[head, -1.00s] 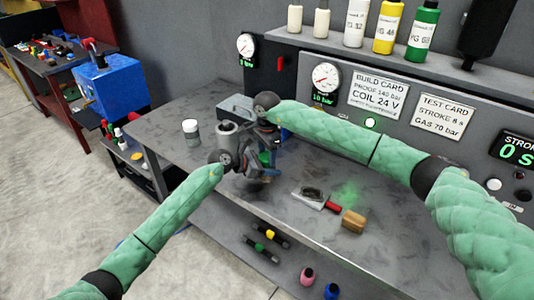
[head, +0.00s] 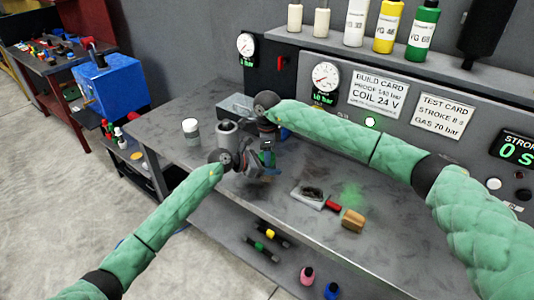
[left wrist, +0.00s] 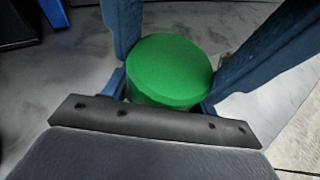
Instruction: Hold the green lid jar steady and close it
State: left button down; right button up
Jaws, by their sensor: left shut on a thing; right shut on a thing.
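The green lid (left wrist: 170,70) shows from above in the left wrist view, round and solid green. Blue fingers stand close on both sides of it, with two long ones coming in from the top. The jar body below is mostly hidden by the lid and fingers. In the head view, my left gripper (head: 247,165) reaches in from the left, shut on the jar. My right gripper (head: 268,150) comes down over the same spot, shut, apparently on the lid. Only small bits of blue and green show there, and which finger touches what is hard to tell.
The gauge panel (head: 440,115) bounds the back.

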jog(key=o, duration=1.1)
jog(key=shift+c, duration=0.2)
jog(key=shift+r, duration=0.1)
jog(key=shift+r, duration=2.2)
jog(key=shift+c, duration=0.2)
